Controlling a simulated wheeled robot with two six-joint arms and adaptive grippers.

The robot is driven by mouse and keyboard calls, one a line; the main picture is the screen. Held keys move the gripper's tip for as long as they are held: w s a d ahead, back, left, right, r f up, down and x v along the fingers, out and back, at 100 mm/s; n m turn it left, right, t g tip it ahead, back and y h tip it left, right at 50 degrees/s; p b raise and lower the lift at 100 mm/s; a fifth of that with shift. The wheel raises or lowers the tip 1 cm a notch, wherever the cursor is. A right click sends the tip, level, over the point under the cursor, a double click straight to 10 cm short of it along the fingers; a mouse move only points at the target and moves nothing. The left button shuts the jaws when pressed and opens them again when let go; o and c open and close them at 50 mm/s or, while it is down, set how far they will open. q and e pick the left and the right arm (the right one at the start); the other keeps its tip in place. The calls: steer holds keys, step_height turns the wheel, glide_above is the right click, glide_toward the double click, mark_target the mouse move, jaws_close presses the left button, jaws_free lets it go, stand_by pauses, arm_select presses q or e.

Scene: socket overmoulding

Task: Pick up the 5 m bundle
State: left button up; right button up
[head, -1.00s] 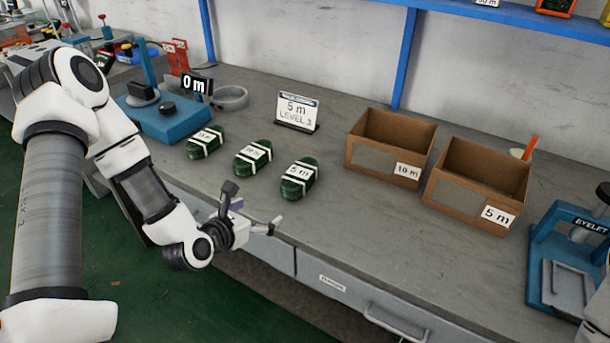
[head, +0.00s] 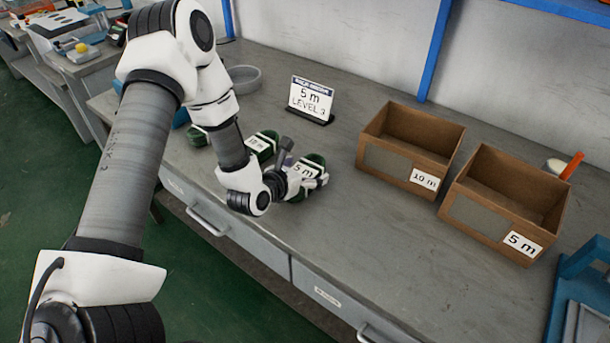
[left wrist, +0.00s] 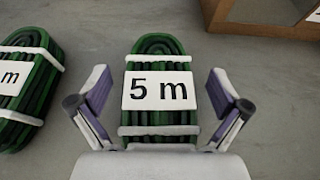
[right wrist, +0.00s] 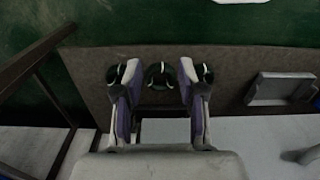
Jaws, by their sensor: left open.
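The 5 m bundle is a green coil with white bands and a white "5 m" label. In the left wrist view the 5 m bundle (left wrist: 158,62) lies straight ahead between the open fingers of my left gripper (left wrist: 160,105), with a gap on each side. In the head view the bundle (head: 316,160) is partly hidden behind my left gripper (head: 308,181). My right gripper (right wrist: 158,85) shows only in its own wrist view, its fingers apart with nothing clearly held between them.
A second green bundle (head: 263,144) lies to the left, and another (head: 198,136) is mostly hidden by my arm. A "5 m LEVEL 2" sign (head: 311,97) stands behind. Cardboard boxes labelled 10 m (head: 398,168) and 5 m (head: 480,221) stand to the right.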

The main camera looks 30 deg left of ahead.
arm_select(q)
steer(key=shift+s, duration=0.1)
steer(key=c, duration=1.3)
steer(key=shift+r, duration=0.15)
steer(key=shift+c, duration=0.2)
